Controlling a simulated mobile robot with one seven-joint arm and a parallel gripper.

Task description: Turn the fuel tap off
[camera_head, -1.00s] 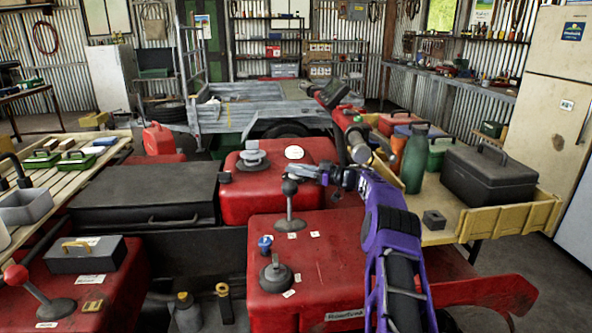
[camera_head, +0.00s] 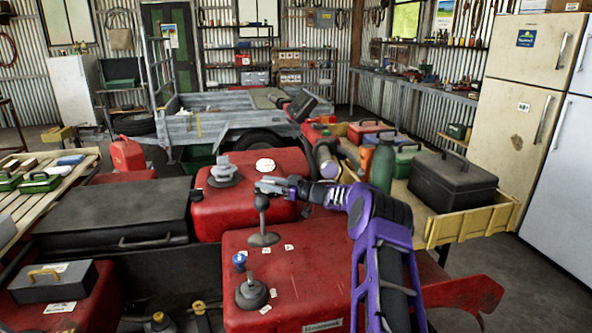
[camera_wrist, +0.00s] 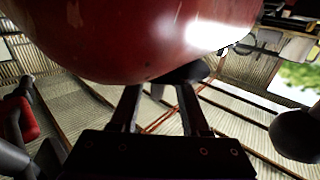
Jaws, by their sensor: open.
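The same red tank (camera_head: 250,205) has a grey cap (camera_head: 223,172) on top. I cannot tell which fitting is the fuel tap. Small yellow-topped fittings (camera_head: 200,308) sit low at the frame's bottom.
A yellow-edged deck (camera_head: 462,234) at right holds a black toolbox (camera_head: 452,182) and a green bottle (camera_head: 383,166). A large black box (camera_head: 115,215) lies left of the tank. A grey trailer (camera_head: 215,125) stands behind. Open floor shows at lower right.

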